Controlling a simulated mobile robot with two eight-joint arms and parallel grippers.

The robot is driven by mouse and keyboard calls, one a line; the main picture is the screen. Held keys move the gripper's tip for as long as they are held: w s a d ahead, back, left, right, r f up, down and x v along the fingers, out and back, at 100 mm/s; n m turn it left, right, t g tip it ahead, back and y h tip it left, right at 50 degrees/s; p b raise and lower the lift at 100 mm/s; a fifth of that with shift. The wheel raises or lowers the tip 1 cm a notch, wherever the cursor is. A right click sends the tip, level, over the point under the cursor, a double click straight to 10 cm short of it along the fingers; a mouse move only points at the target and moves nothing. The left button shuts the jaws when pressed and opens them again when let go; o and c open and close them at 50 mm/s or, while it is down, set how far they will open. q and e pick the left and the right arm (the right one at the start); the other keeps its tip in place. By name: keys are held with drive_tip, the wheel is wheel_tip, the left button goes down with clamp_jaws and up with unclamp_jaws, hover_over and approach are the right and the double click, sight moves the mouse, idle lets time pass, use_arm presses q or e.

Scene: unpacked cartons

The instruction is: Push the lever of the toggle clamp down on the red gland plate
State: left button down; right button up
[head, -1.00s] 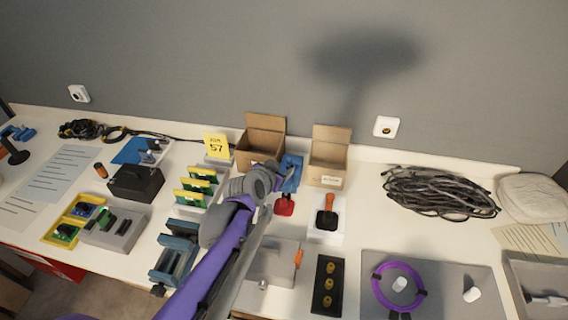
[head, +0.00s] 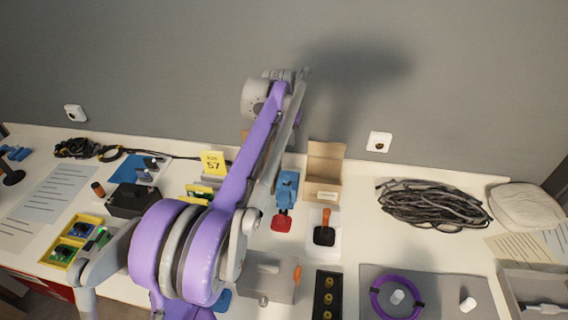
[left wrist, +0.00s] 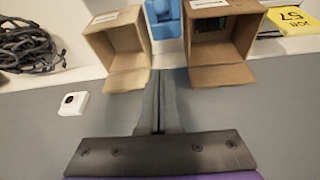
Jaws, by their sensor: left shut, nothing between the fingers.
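A small red plate (head: 281,221) lies at the front of a blue upright fixture (head: 287,187), right of my left arm in the head view. I cannot make out a clamp lever on it. Part of the blue fixture shows between two cartons in the left wrist view (left wrist: 163,18). My left gripper (left wrist: 157,76) is shut and empty, apart from the fixture, its fingers pointing toward the gap between the cartons. In the head view the left hand is raised high before the wall. My right gripper is not in view.
An open carton (head: 324,171) stands right of the blue fixture; another (left wrist: 218,48) shows in the left wrist view. A black piece with an orange handle (head: 325,219) sits on a white base. A grey block (head: 268,274) stands in front. Coiled black cable (head: 435,205) lies right.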

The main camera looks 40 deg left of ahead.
sight(286, 180)
use_arm(q)
drive_tip(key=shift+n+g, duration=0.5)
drive_tip(key=shift+g, duration=0.4)
drive_tip(key=f, duration=0.8)
drive_tip(key=shift+s+a+f+b, duration=0.1)
drive_tip(key=shift+s+f+b, duration=0.25)
drive_tip(key=shift+b, duration=0.05)
drive_tip(key=shift+s+d+f, duration=0.2)
drive_tip(key=shift+s+d, duration=0.05)
drive_tip(key=shift+s, duration=0.3)
drive_tip(key=shift+f, duration=0.1)
